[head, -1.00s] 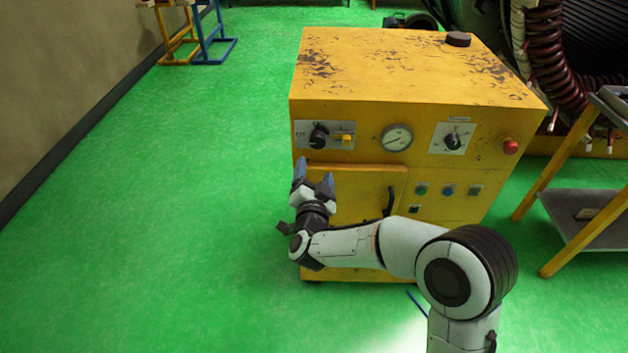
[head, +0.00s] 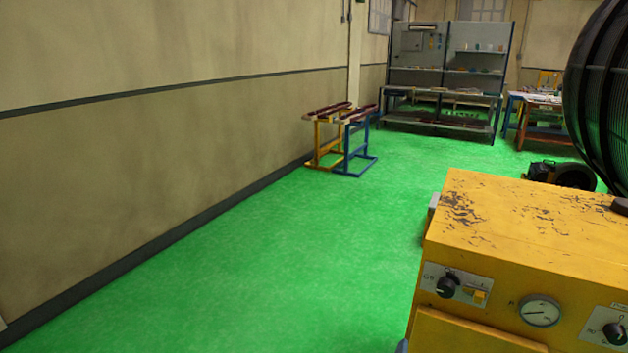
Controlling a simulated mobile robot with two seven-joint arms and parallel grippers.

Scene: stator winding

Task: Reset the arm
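The head view shows neither of my arms in full. A small blue-grey tip (head: 402,346) shows at the bottom edge, just left of the yellow cabinet. It looks like a fingertip of my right gripper, but too little shows to tell whether that gripper is open or shut. My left gripper is out of view. The yellow cabinet (head: 520,225) stands at the lower right, with its lower front and right side cut off by the frame. Its left knob (head: 447,286), yellow switch (head: 480,296) and round gauge (head: 540,311) are visible.
Green floor (head: 290,260) lies open between the left wall (head: 130,160) and the cabinet. Yellow and blue trestles (head: 352,150) stand by the wall. A shelf rack (head: 445,70) and tables are at the back. A large dark ribbed cylinder (head: 605,95) is at the right.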

